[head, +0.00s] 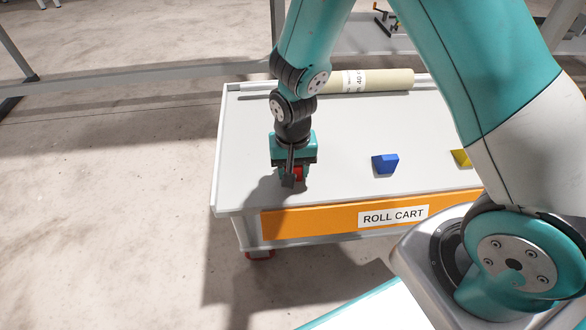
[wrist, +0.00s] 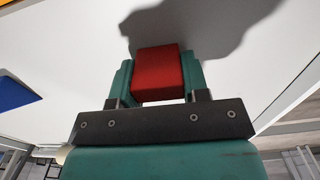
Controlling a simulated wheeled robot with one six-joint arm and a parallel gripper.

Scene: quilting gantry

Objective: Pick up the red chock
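The red chock (head: 298,173) is at the front left of the roll cart's top, mostly hidden behind my gripper's fingers in the head view. In the wrist view the red chock (wrist: 158,72) sits between the two teal fingers, which lie against its two sides. My gripper (head: 292,180) points down at the cart top and is shut on the chock. My gripper also fills the lower part of the wrist view (wrist: 158,80). I cannot tell whether the chock's underside touches the cart top.
A blue chock (head: 385,163) and a yellow chock (head: 460,158) stand to the right on the roll cart (head: 335,130). A beige roll (head: 385,80) lies along the cart's back edge. The cart top between the roll and the chocks is clear.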

